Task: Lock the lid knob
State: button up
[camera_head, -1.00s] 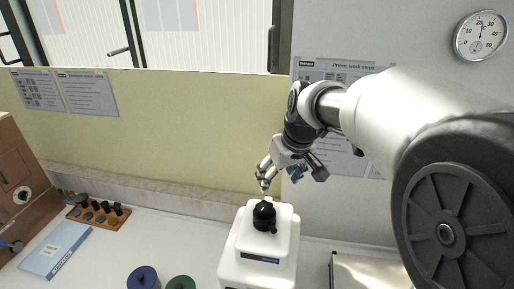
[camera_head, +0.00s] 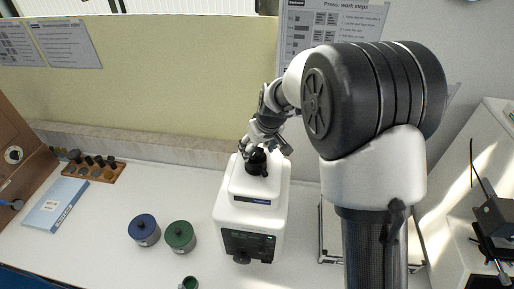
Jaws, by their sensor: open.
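The black lid knob (camera_head: 257,161) stands on top of a white machine (camera_head: 230,205) with a dark control panel (camera_head: 248,244) on its front. My gripper (camera_head: 263,149) is open and sits right at the knob, its fingers pointing down and to either side of the knob's top. Whether the fingers touch the knob cannot be told. The fingers and wrist hide part of the knob's upper side.
A blue jar (camera_head: 144,229) and a green jar (camera_head: 180,236) stand left of the machine, with a smaller green cup (camera_head: 189,283) in front. A wooden rack (camera_head: 95,168) and a blue-and-white booklet (camera_head: 55,204) lie further left. A wall stands behind.

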jog(key=shift+w+a+f, duration=0.1)
jog(key=shift+f, duration=0.25)
jog(key=shift+c, duration=0.3)
jog(key=c, duration=1)
